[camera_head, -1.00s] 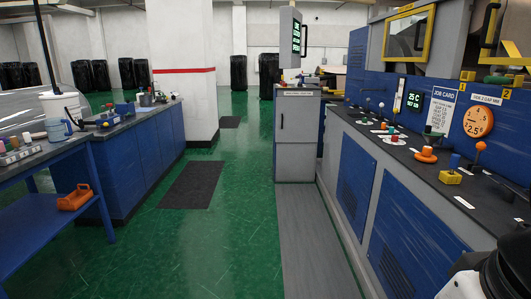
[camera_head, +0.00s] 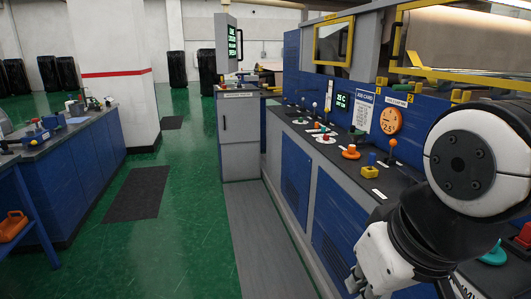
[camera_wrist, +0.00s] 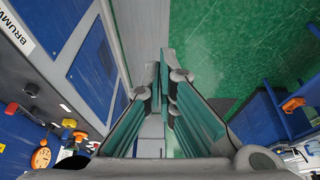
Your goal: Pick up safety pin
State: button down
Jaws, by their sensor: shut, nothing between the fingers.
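I cannot make out a safety pin in either view; it may be too small or hidden. My gripper (camera_wrist: 167,78) shows in the wrist view with its two fingers close together and nothing held between them. It hangs over the floor strip beside the blue machine (camera_wrist: 62,30), clear of any object.
The bench carries an orange-knobbed lever (camera_head: 392,147), a yellow block with a blue knob (camera_head: 371,168) and an orange mushroom button (camera_head: 351,152). A blue workbench (camera_head: 60,185) is at left. The green floor between is open.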

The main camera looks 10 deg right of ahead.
aim_at(372, 156)
jog(key=i+j, duration=0.1)
jog(key=i, duration=0.5)
jog(key=i+j, duration=0.1)
jog(key=i, duration=0.5)
jog(key=i+j+z, duration=0.1)
jog(key=i, duration=0.5)
jog(key=i+j, duration=0.15)
jog(key=i, duration=0.45)
jog(key=i+j+z, duration=0.1)
jog(key=i, duration=0.5)
jog(key=i+j+z, duration=0.1)
jog(key=z, duration=2.1)
